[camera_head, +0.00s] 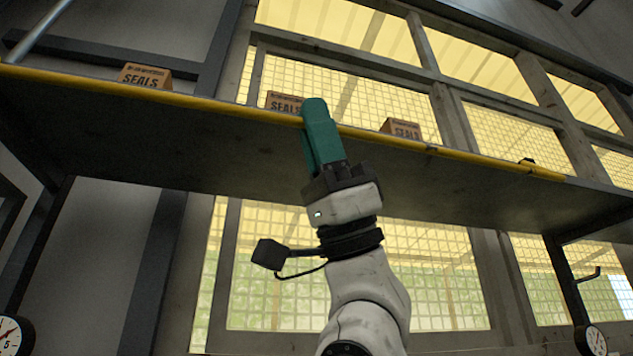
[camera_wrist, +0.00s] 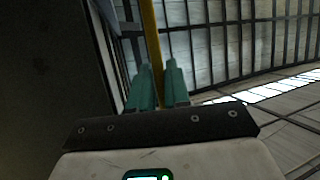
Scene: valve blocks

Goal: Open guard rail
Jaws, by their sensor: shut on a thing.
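The yellow guard rail (camera_head: 220,107) runs along the front edge of a high shelf, from the left side of the head view to its right part. In the wrist view the rail (camera_wrist: 151,38) passes down between the green fingers. My gripper (camera_head: 315,106) reaches up to the rail near the middle and its green fingers are shut on it. The fingers also show in the wrist view (camera_wrist: 157,75), one on each side of the rail. The exact contact is partly hidden by the fingers.
Three boxes marked SEALS stand on the shelf behind the rail: left (camera_head: 145,76), middle (camera_head: 283,102) and right (camera_head: 402,128). A small dark part (camera_head: 527,161) sits near the rail's right end. Gauges (camera_head: 10,335) show at the lower corners. The dark shelf underside (camera_head: 180,150) lies close to my gripper.

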